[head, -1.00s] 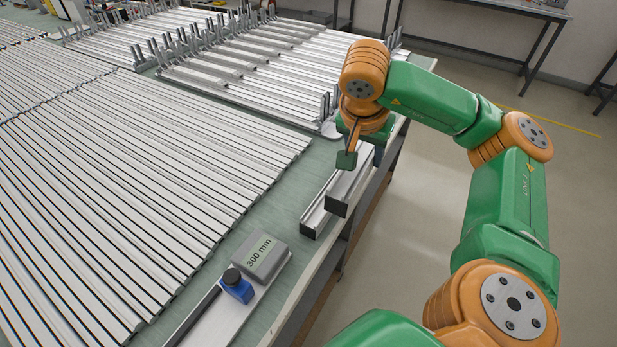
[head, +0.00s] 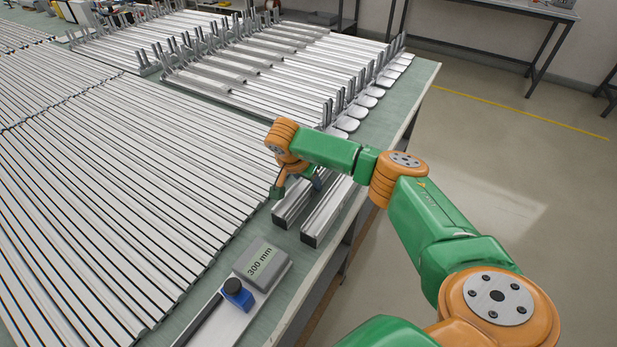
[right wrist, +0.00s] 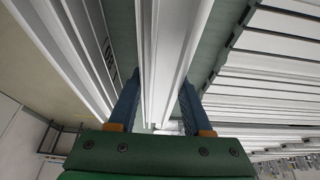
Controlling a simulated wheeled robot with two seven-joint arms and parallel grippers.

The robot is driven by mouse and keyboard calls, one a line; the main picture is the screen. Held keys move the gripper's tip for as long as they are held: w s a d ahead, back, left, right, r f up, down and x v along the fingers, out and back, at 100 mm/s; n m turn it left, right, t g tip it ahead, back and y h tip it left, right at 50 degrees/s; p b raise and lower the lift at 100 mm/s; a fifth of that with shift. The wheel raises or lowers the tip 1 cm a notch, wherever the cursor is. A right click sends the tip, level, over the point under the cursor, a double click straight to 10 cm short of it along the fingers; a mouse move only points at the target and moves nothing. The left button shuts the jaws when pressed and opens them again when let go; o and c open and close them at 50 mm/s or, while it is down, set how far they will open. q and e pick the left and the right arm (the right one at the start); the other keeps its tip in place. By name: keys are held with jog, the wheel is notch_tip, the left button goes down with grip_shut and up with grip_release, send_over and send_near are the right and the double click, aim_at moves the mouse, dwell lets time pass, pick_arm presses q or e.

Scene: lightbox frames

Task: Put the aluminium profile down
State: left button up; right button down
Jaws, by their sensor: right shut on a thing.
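My right gripper (head: 298,187) is shut on a silver aluminium profile (head: 292,208) near the table's right side. In the right wrist view the held profile (right wrist: 165,45) runs between the two blue fingers. The held profile lies parallel to a second, similar profile (head: 328,212), just to its left, with a narrow gap between them. It is low over the green tabletop; I cannot tell whether it touches. Part of it is hidden under the gripper and forearm. My left gripper is not in view.
Rows of long profiles (head: 110,190) fill the left of the table, close to the held one. Racked profiles with upright brackets (head: 290,65) stand behind. A grey 300 mm block (head: 262,262) and a blue-black piece (head: 237,293) sit in front. The floor at right is open.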

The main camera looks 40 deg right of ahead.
jog(key=shift+f, duration=0.1)
jog(key=shift+c, duration=1.6)
grip_release()
